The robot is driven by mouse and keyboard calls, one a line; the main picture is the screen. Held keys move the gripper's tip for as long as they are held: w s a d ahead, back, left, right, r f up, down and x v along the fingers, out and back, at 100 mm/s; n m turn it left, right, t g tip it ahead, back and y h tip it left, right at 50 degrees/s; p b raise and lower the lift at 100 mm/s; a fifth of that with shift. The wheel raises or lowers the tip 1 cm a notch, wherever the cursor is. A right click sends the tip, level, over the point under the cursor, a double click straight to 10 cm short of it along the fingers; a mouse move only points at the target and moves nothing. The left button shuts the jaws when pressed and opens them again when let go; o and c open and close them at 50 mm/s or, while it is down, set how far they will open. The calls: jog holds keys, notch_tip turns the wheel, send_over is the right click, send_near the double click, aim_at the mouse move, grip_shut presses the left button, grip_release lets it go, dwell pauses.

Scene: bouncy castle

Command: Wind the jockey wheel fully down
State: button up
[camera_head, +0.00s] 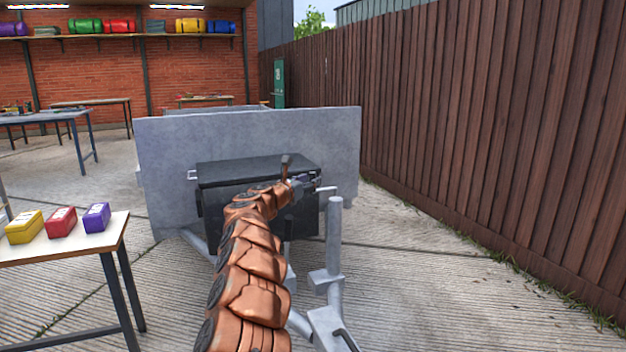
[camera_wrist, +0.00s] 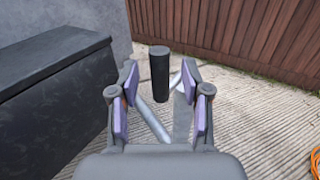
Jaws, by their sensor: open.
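The jockey wheel's upright grey tube (camera_head: 335,235) stands at the front of the trailer in the head view. A short crank arm (camera_head: 326,189) reaches left from near its top and is partly hidden by my gripper. The crank's dark upright grip (camera_head: 286,164) rises beside my gripper (camera_head: 304,181). In the wrist view the black cylindrical grip (camera_wrist: 159,73) stands upright just beyond and between the fingertips of my open gripper (camera_wrist: 160,85). I cannot tell whether the fingers touch it. The wheel itself is not clearly visible.
A black box (camera_head: 258,172) sits against the grey trailer panel (camera_head: 170,140), left of the crank; it also shows in the wrist view (camera_wrist: 50,110). A wooden fence (camera_head: 480,130) runs along the right. A table (camera_head: 60,248) with coloured boxes stands at left. Concrete at right is clear.

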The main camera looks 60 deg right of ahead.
jog(key=shift+d, duration=1.25)
grip_shut()
